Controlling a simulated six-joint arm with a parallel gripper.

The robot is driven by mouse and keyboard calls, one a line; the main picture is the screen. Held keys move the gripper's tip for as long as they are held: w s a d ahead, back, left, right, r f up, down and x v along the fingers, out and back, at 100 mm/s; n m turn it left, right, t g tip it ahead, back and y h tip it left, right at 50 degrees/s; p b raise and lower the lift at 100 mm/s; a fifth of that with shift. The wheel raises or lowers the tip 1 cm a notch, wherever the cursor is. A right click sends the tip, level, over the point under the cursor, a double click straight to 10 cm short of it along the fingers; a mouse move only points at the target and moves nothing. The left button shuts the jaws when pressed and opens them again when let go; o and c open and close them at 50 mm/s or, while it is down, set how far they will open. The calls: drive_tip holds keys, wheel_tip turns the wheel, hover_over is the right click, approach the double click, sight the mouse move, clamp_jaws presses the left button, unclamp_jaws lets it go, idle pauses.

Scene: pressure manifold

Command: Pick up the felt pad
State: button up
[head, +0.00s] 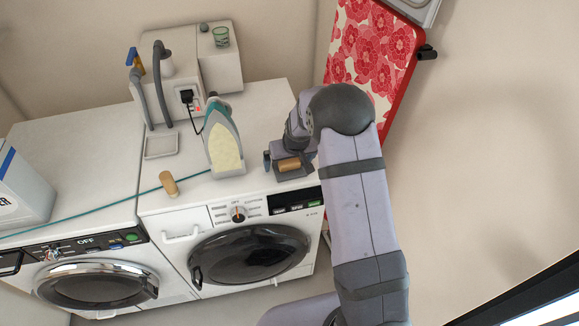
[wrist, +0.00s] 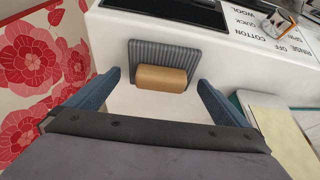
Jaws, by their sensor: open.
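A tan rounded block (wrist: 161,78), which looks like the felt pad, lies on a dark grey ribbed tray (wrist: 178,52) near the washer's front edge. In the head view the block (head: 289,164) sits on the tray (head: 292,174) at the right of the washer top. My gripper (wrist: 159,82) is open, with one blue finger on each side of the block in the wrist view and visible gaps between. In the head view one blue finger of my gripper (head: 286,157) shows left of the block; the other is hidden.
A teal cord (head: 100,212) crosses the machine tops. The washer control panel (head: 238,213) is below. A red floral ironing board (head: 372,45) stands behind right. The washer top between cylinder and iron is partly clear.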

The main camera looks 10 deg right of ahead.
drive_tip(key=shift+c, duration=0.6)
drive_tip(key=c, duration=1)
drive_tip(key=shift+c, duration=0.2)
drive_tip(key=shift+r, duration=0.1)
wheel_tip(320, 180, up, 10)
drive_tip(key=b, duration=0.2)
drive_tip(key=shift+b, duration=0.4)
